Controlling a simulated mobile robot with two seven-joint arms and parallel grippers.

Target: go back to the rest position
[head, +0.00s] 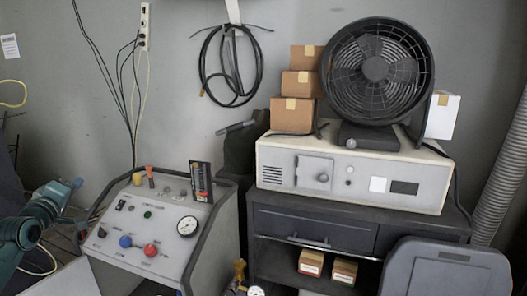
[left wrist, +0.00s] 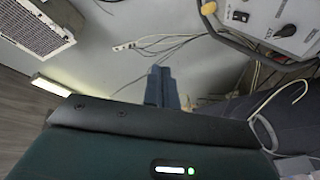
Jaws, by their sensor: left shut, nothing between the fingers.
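My left gripper (head: 70,187) is at the left of the head view, at the end of my teal arm. It is beside the left edge of the control console (head: 165,235) and appears apart from it. In the left wrist view its fingers (left wrist: 162,85) are together, with nothing between them. My right gripper shows in neither view.
Cables (head: 125,75) hang on the wall behind the console.

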